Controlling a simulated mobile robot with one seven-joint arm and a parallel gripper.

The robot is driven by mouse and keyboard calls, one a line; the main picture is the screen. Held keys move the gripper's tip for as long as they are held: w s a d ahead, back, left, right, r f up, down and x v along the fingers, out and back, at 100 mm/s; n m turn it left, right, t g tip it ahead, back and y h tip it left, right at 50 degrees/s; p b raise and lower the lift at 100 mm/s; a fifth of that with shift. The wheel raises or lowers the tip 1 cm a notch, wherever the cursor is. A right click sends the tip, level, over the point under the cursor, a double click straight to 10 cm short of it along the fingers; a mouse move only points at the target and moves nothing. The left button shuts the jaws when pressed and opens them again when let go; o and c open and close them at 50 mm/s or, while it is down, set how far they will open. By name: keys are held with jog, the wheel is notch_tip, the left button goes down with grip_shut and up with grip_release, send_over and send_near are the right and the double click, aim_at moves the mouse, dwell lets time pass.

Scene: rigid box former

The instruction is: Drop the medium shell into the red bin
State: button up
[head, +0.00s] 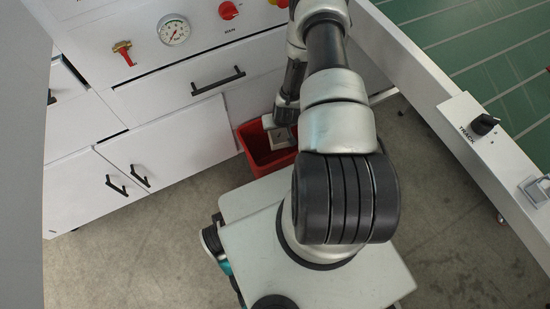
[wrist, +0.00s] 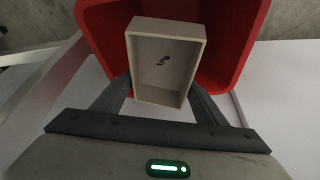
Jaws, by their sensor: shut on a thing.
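The medium shell (wrist: 163,65) is a small open-topped beige box with a dark mark on its inner floor. In the wrist view my gripper (wrist: 165,88) is shut on it, with one dark finger at each side. The shell is over the red bin (wrist: 98,28), whose walls show on both sides of it. In the head view the red bin (head: 257,150) stands on the floor against the white cabinet. The shell (head: 280,138) shows there at the bin's opening, below my gripper. My arm hides part of the bin. How far the shell is above the bin floor I cannot tell.
A white cabinet (head: 170,150) with black handles stands behind and left of the bin. Above it is a panel with a gauge (head: 174,30) and a red knob (head: 229,10). A white-framed green conveyor (head: 490,60) is at the right. The grey floor is clear at lower left.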

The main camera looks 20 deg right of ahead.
jog(key=shift+f+b, duration=0.6)
jog(key=shift+f, duration=0.75)
jog(key=o, duration=1.1)
jog(key=shift+o, duration=0.2)
jog(key=shift+r, duration=0.1)
jog(key=p+v, duration=0.5)
jog(key=v, duration=1.2)
jog(key=shift+s, duration=0.2)
jog(key=shift+w+r, duration=0.1)
jog(key=shift+r, duration=0.05)
